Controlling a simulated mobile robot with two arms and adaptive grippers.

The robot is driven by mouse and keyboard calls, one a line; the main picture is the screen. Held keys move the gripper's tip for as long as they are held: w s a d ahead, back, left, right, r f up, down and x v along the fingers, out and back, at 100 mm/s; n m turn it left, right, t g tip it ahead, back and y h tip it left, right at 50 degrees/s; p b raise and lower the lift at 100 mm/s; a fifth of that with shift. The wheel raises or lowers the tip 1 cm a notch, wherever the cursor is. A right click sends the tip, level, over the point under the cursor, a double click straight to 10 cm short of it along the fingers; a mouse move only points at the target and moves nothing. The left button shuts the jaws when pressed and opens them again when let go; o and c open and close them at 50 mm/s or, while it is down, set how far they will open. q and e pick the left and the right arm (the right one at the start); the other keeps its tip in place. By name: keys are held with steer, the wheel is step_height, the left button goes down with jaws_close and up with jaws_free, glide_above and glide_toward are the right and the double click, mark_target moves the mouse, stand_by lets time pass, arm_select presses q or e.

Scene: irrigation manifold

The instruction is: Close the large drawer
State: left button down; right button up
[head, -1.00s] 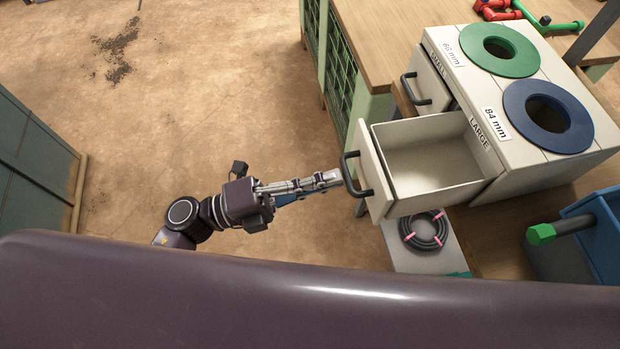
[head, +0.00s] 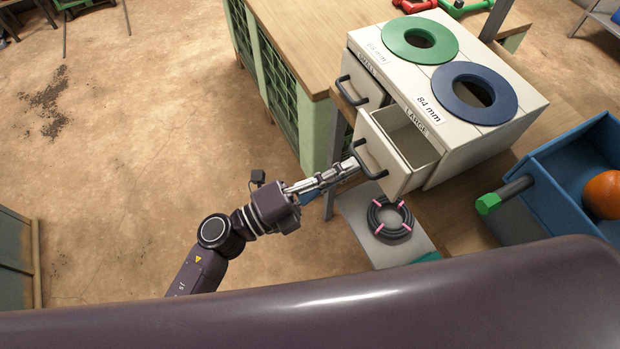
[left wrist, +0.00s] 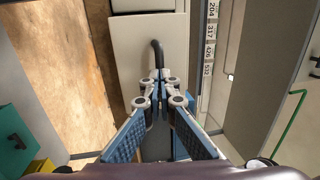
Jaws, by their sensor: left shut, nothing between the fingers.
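The large drawer (head: 385,155) is the nearer of two in a cream cabinet (head: 455,140), under the blue ring. It stands partly open, its empty inside showing. Its front bears a dark bar handle (head: 369,161). My left gripper (head: 352,165) is shut and empty, its fingertips at the drawer front beside the handle; I cannot tell whether they touch. In the left wrist view the shut fingers (left wrist: 160,82) point at the pale drawer front (left wrist: 150,50), with the dark handle (left wrist: 157,52) just beyond the tips. My right gripper is not in view.
The small drawer (head: 360,88) beside it is slightly open. A black coiled hose (head: 390,217) with pink ties lies on a pale board below. A blue bin (head: 560,180) holding an orange ball (head: 604,194) stands at right. The floor at left is open.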

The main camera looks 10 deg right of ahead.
mark_target(375, 157)
arm_select(q)
steer(key=x, duration=0.4)
steer(key=f+x, duration=0.1)
steer(key=x, duration=0.1)
steer(key=shift+d, duration=0.3)
